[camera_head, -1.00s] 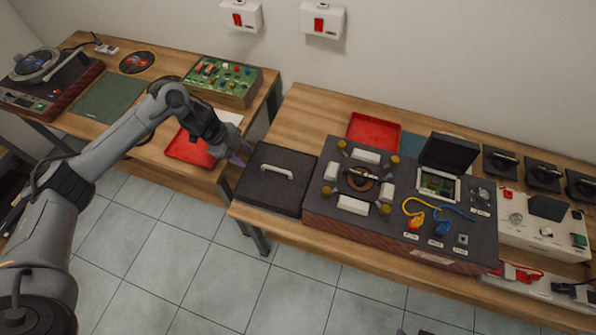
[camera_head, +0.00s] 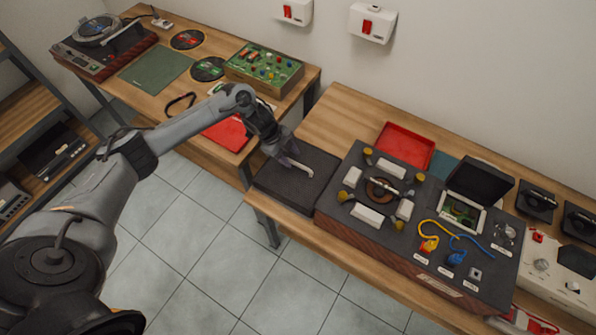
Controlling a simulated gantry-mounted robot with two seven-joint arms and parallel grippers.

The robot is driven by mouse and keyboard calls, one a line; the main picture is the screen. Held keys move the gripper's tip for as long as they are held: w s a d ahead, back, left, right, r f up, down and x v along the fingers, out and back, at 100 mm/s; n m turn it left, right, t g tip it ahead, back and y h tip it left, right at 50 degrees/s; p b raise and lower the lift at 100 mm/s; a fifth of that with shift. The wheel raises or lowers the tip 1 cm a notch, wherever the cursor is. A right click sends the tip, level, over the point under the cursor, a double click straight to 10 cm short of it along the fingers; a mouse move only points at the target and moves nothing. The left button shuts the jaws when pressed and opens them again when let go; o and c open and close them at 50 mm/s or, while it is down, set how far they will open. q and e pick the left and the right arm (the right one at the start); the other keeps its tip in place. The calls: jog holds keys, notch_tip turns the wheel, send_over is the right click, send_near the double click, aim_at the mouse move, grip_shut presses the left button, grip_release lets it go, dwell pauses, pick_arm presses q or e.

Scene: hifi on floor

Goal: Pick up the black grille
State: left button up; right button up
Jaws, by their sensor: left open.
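The black grille (camera_head: 283,190) is a flat dark square panel with a pale handle (camera_head: 323,157) on its top. It lies at the left end of the right-hand wooden table, against the left side of the big black test panel. My left gripper (camera_head: 300,168) is open over the grille's upper middle, with its fingertips close to the left end of the handle. I cannot tell whether they touch it. The arm hides part of the grille's far left edge. My right gripper is not in view.
The black panel (camera_head: 375,225) with knobs and blue and yellow cables stands right of the grille. A red tray (camera_head: 406,143) lies behind it. A red tray (camera_head: 226,133) lies on the left table (camera_head: 165,88). A gap separates the tables.

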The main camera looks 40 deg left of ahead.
aim_at(296, 163)
pick_arm(q)
jog(key=shift+x, duration=1.6)
grip_shut()
